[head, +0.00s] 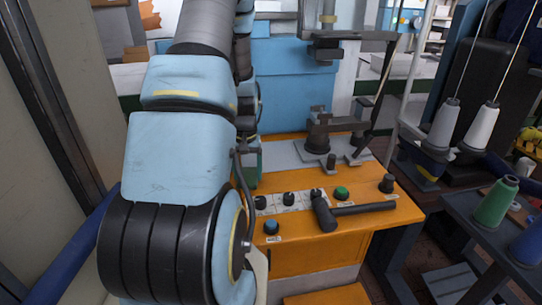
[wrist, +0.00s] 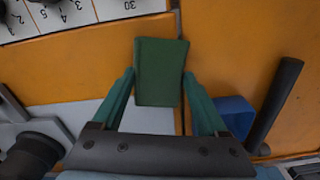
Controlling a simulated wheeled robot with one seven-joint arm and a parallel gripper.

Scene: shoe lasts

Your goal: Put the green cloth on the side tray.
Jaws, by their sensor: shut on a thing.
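The green cloth (wrist: 160,62) shows in the wrist view as a small dark green folded rectangle. My gripper (wrist: 160,77) has its two teal fingers on either side of it and is shut on it. The cloth is above an orange surface with a pale grey plate; I cannot tell how high. In the head view, my light blue arm hides most of the gripper and the cloth; only a sliver of green (head: 252,168) shows beside the arm. I cannot make out for certain which surface is the side tray.
The orange machine top (head: 395,212) carries a hammer (head: 362,209), a green button (head: 341,193), a blue button (head: 271,227) and black knobs. A dark clamp (head: 330,130) stands behind. Thread cones (head: 495,203) stand on a dark table at right. A blue object (wrist: 234,115) lies right of my fingers.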

